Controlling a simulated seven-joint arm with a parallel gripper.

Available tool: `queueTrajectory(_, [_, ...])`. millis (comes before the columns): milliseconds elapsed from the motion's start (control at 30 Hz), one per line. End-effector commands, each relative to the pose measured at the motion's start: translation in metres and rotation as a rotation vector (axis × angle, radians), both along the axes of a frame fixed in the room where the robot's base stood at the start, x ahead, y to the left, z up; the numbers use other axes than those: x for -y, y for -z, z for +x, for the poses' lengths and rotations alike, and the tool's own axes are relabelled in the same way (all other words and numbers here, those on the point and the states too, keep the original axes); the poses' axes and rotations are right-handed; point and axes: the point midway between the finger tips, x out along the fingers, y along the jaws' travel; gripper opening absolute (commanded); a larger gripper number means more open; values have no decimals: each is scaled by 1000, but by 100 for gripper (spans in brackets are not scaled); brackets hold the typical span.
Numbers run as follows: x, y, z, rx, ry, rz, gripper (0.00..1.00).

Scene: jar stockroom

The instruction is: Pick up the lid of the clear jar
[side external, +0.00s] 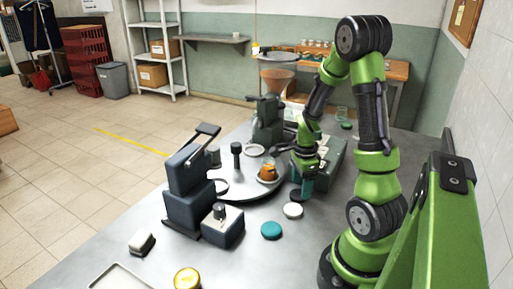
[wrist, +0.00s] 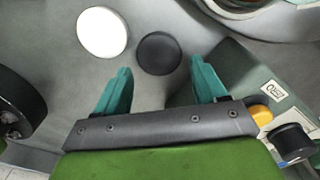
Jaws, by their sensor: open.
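My gripper (side external: 301,192) is low over the table in the side view, with its teal fingers pointing down. In the wrist view my gripper (wrist: 161,76) is open and empty. A black round lid (wrist: 159,53) lies on the table just beyond and between the fingertips. A white round lid (wrist: 103,33) lies to its left; it also shows in the side view (side external: 292,210). A teal lid (side external: 271,230) lies nearer the front. A small clear glass jar (side external: 342,114) seems to stand at the back. I cannot tell which lid belongs to it.
A round turntable (side external: 240,195) bearing an orange jar (side external: 267,174) stands left of my gripper. A dark machine (side external: 188,185) stands further left. A green labelled box (wrist: 238,75) is close to the right finger. A yellow-lidded jar (side external: 187,278) stands at the front.

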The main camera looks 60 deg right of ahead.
Motion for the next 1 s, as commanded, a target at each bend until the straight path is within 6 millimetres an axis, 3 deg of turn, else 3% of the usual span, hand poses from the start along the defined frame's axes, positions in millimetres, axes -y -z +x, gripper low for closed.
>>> queueTrajectory(167, [-1,22,0,-2,1,2,71])
queueTrajectory(433, [0,25,1,1,0,-1,71])
queueTrajectory(700, [0,25,1,1,-1,-1,31])
queueTrajectory(1000, [0,22,1,1,-1,-1,29])
